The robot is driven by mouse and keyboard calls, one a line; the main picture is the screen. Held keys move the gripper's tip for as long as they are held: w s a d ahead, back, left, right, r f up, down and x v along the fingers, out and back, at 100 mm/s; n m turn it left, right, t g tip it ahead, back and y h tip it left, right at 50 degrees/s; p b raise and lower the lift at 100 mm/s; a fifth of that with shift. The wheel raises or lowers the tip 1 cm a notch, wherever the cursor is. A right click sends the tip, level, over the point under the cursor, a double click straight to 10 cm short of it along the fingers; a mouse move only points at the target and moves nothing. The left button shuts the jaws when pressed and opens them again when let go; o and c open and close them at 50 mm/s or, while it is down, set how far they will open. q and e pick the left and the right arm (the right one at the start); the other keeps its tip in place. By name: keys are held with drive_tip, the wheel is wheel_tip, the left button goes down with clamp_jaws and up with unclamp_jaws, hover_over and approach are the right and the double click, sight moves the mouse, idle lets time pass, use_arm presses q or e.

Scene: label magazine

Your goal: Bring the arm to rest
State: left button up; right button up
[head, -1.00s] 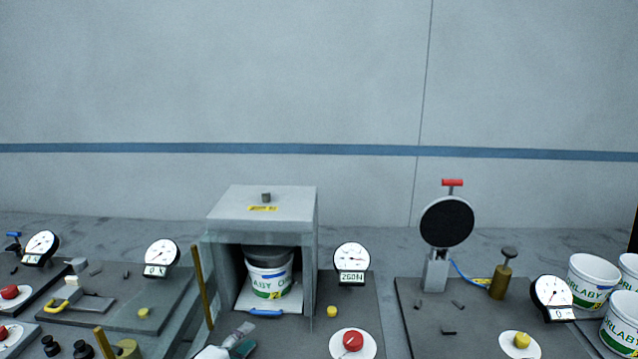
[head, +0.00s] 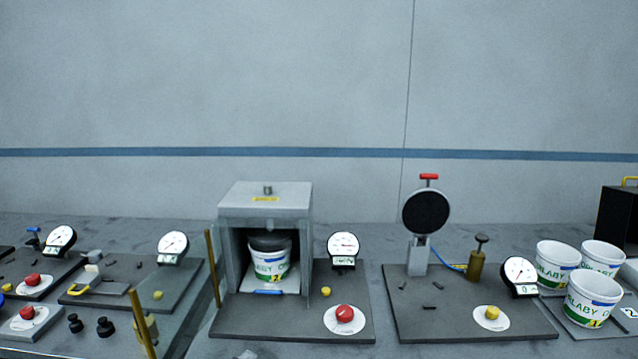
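Only a small grey tip, which looks like my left gripper (head: 247,354), shows at the bottom edge of the head view, in front of the press station's base plate. Its fingers are cut off by the frame, so I cannot tell whether it is open or shut. My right gripper is not in view. A white labelled tub (head: 271,268) stands upright inside the grey box-shaped press (head: 265,205), under a dark round pad. The press front is open. A round gauge (head: 343,246) with a small display beside it has digits too blurred to read.
A red button (head: 345,313) sits right of the tip. A station with a black disc (head: 426,212) and brass plunger (head: 477,262) stands to the right. Several tubs (head: 556,262) stand at far right. Upright brass posts (head: 212,268) and black knobs (head: 105,327) are on the left.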

use_arm(q)
drive_tip(key=s+d+f+m+g+y, duration=0.1)
drive_tip(key=s+f+m+g, duration=0.3)
drive_tip(key=s, duration=0.5)
drive_tip(key=s+f+m+g+y, duration=0.1)
drive_tip(key=s+f+m+g, duration=0.15)
drive_tip(key=s+m, duration=0.45)
drive_tip(key=s+a+m+g+y, duration=0.1)
drive_tip(key=s+a+g+y, duration=0.15)
drive_tip(key=s, duration=0.65)
drive_tip(key=s+a+m+g+y, duration=0.1)
drive_tip(key=s+a+m+y, duration=0.15)
drive_tip(key=s, duration=0.55)
wheel_tip(320, 180, down, 28)
drive_tip(key=s+g, duration=0.1)
drive_tip(key=s, duration=0.1)
drive_tip(key=s+a+f, duration=0.1)
drive_tip(key=s+f, duration=0.6)
drive_tip(key=s, duration=0.1)
drive_tip(key=s+a+f+g, duration=0.1)
drive_tip(key=s+a+f, duration=0.1)
drive_tip(key=s+f, duration=0.5)
drive_tip(key=shift+s+a+f, duration=0.25)
drive_tip(key=shift+s+a, duration=0.05)
drive_tip(key=shift+s, duration=0.15)
